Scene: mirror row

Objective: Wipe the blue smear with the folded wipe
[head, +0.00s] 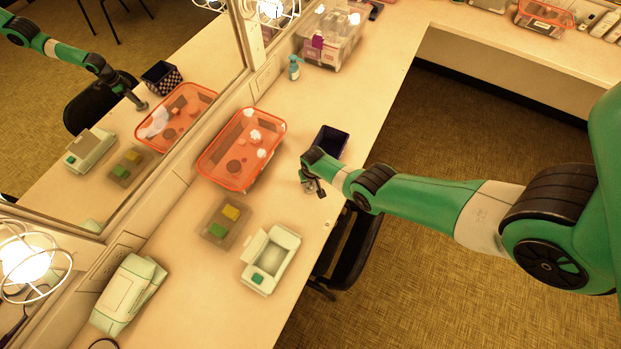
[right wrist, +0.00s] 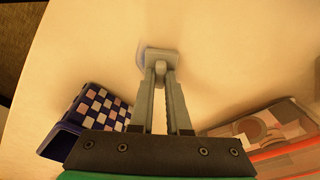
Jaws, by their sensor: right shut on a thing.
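My right gripper (head: 318,190) reaches in from the right over the counter's front edge, beside the dark blue box. In the right wrist view its two long grey fingers (right wrist: 162,80) are shut on a small pale grey piece, the folded wipe (right wrist: 162,56). The wipe is at the counter surface, and the head view does not show it clearly. A faint bluish tint, the blue smear (right wrist: 141,62), shows at the wipe's left edge; the wipe hides the rest. My left gripper is in neither view.
The dark blue checkered box (head: 331,141) stands close to my right gripper. A tray with yellow and green blocks (head: 220,221) and an open white container (head: 271,259) are nearer. The mirror (head: 215,40) shows my arm's reflection.

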